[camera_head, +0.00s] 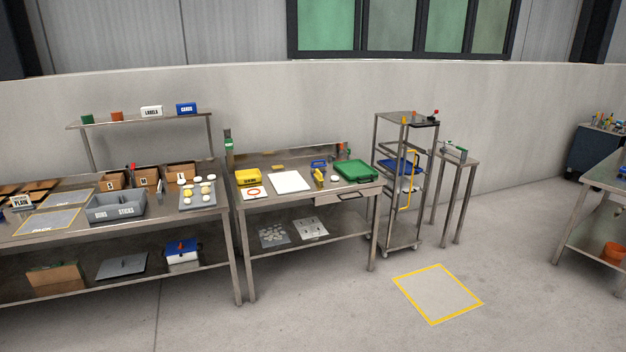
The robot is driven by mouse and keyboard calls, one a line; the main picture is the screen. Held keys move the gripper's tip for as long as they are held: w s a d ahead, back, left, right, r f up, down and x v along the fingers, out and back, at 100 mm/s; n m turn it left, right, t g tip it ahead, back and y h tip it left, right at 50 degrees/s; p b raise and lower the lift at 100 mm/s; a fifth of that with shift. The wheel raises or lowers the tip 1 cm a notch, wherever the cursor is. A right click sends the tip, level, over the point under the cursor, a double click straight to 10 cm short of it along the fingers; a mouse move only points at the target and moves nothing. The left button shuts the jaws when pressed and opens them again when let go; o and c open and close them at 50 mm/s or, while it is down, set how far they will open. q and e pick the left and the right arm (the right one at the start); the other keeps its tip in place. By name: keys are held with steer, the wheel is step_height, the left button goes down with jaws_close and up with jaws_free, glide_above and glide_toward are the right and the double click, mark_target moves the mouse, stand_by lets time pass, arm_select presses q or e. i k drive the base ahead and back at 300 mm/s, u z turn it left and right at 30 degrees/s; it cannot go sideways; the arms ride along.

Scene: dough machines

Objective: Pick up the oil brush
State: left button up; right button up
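I cannot make out the oil brush for certain at this distance. A small yellow item (319,178) stands on the middle steel table (305,200), beside a blue item (318,164); it is too small to identify. A small item with a red top (132,167) is among the boxes on the left table and is also unclear. Neither of my grippers is in view.
The left table (225,225) holds a grey two-part bin (117,214) and cardboard boxes. A green tray (356,171) lies on the middle table. A steel rack (402,240) stands to its right. Floor around the yellow-bordered square (438,292) is clear.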

mark_target(318, 175)
steer(key=u, duration=0.45)
steer(key=i, duration=1.05)
steer(key=u, duration=0.35)
steer(key=i, duration=1.7)
steer(key=z, duration=0.35)
